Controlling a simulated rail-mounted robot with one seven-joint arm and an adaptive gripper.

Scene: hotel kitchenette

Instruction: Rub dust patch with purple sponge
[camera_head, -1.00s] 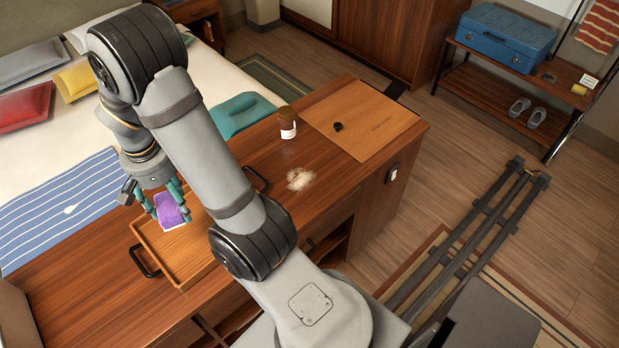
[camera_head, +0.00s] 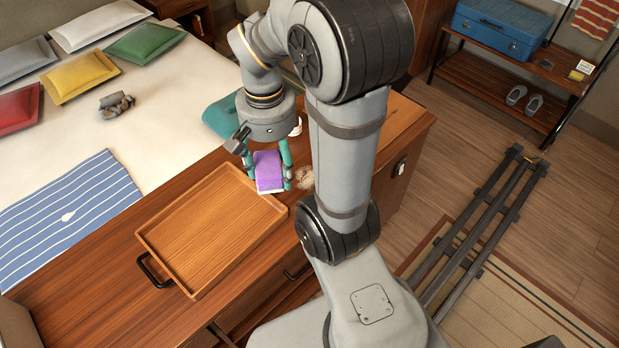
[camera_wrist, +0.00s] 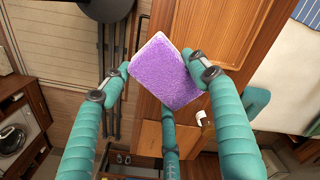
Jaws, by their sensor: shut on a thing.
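The purple sponge (camera_head: 268,170) has a white layer underneath. My gripper (camera_head: 269,178) has its teal fingers shut on it, above the wooden desk top (camera_head: 100,290) near the far right corner of the tray. The wrist view shows the sponge (camera_wrist: 166,73) between the fingers of my gripper (camera_wrist: 160,78). The pale dust patch (camera_head: 305,177) lies on the desk just right of the sponge, partly hidden by my arm. I cannot tell whether the sponge touches the desk.
An empty wooden tray (camera_head: 205,235) with black handles sits on the desk, left of the sponge. A bottle behind my gripper is mostly hidden, with a white part (camera_head: 297,127) showing. A bed with cushions (camera_head: 80,80) lies behind the desk.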

